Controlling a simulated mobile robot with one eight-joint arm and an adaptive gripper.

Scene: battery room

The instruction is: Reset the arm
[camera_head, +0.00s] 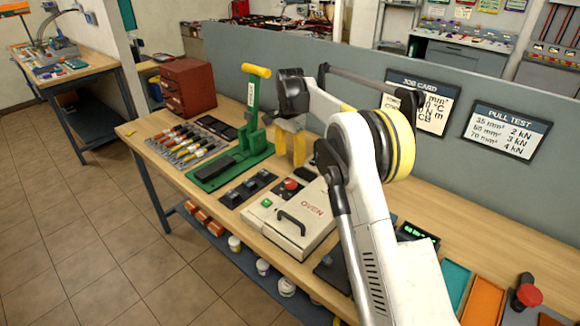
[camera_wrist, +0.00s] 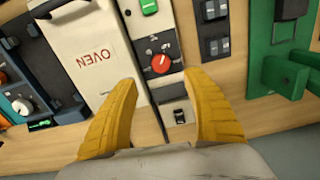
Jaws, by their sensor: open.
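My gripper (camera_head: 291,150) shows in the head view as two yellow fingers pointing down above the wooden bench, between the green press and the oven. In the wrist view its two fingers (camera_wrist: 161,82) are spread apart with nothing between them. My white arm rises in front of the bench and bends over toward the gripper, hiding part of the bench behind it. Beyond the fingertips, the wrist view shows the oven's panel with a red knob (camera_wrist: 160,63) and a green button (camera_wrist: 149,6). A small dark switch (camera_wrist: 179,115) lies between the fingers in the picture, on the bench below.
The cream oven (camera_head: 297,221) stands close to the gripper. The green press (camera_head: 245,150) with its yellow-topped lever stands upright to the left. Several tools (camera_head: 186,143) and a red drawer cabinet (camera_head: 187,87) are farther left. A grey partition (camera_head: 330,90) runs behind the bench.

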